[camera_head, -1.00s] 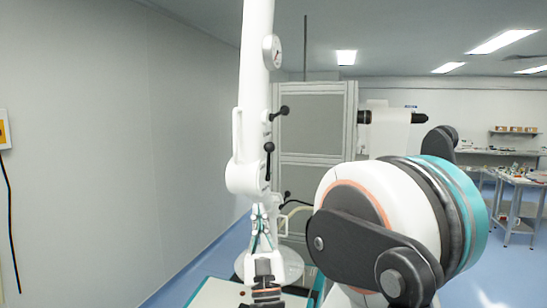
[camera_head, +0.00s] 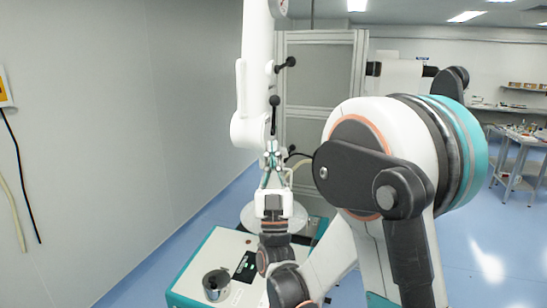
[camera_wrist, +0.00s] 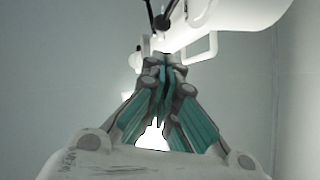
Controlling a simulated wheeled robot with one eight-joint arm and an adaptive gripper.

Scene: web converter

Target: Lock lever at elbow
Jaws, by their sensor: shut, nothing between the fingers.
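A white jointed arm stands upright in the head view, with a rounded elbow (camera_head: 249,131) at its lower end. A black lever (camera_head: 274,117) with a ball knob stands nearly upright on the elbow's right side, knob at the top. My gripper (camera_head: 271,146) is just below this lever, fingers pointing up; whether they touch it I cannot tell. The wrist view shows my gripper (camera_wrist: 163,62) with its teal-lined fingers shut together and empty. Ahead of the fingertips there, the white elbow (camera_wrist: 235,14) and dark lever parts (camera_wrist: 163,16) show at the top edge.
A second black lever (camera_head: 284,65) sticks out higher on the white arm. A white loop handle (camera_head: 240,85) is on its left side. A white-topped teal cabinet (camera_head: 206,250) with a metal cup (camera_head: 216,284) stands below. A grey panelled frame (camera_head: 318,95) stands behind.

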